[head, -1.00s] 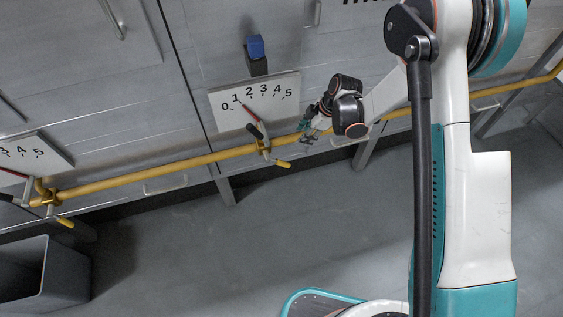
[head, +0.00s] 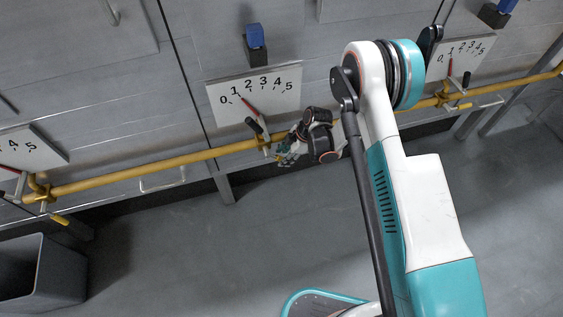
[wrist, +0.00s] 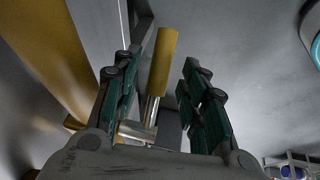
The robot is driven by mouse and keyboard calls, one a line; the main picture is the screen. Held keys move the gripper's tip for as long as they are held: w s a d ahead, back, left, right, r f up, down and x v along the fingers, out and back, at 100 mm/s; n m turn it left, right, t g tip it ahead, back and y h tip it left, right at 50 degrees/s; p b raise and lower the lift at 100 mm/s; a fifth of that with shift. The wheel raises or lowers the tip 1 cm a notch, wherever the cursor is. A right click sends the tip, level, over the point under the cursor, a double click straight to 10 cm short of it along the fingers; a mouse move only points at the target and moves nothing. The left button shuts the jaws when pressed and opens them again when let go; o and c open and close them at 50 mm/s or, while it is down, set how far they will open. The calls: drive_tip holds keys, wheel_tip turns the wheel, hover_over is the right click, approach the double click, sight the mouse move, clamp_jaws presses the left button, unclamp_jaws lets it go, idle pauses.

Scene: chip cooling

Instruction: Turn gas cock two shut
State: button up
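The middle gas cock (head: 263,143) sits on the yellow pipe below a white 0–5 dial plate (head: 256,90). A red pointer with a black end runs from it up towards the low numbers. My gripper (head: 285,156) is right beside this cock and covers its yellow handle in the head view. In the wrist view the yellow handle (wrist: 162,62) on its metal stem stands between the two green-padded fingers of my gripper (wrist: 156,85). The fingers are open, with a gap visible on both sides of the handle. Whether either finger touches it is unclear.
The yellow pipe (head: 150,171) runs along the grey cabinets, close to my gripper. Another cock (head: 43,192) is at the left and one (head: 443,95) at the right. A grey bin (head: 45,272) stands lower left. The floor in front is clear.

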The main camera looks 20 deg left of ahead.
sight(281, 159)
drive_tip(key=shift+b+x, duration=0.45)
drive_tip(key=shift+x, duration=1.35)
clamp_jaws()
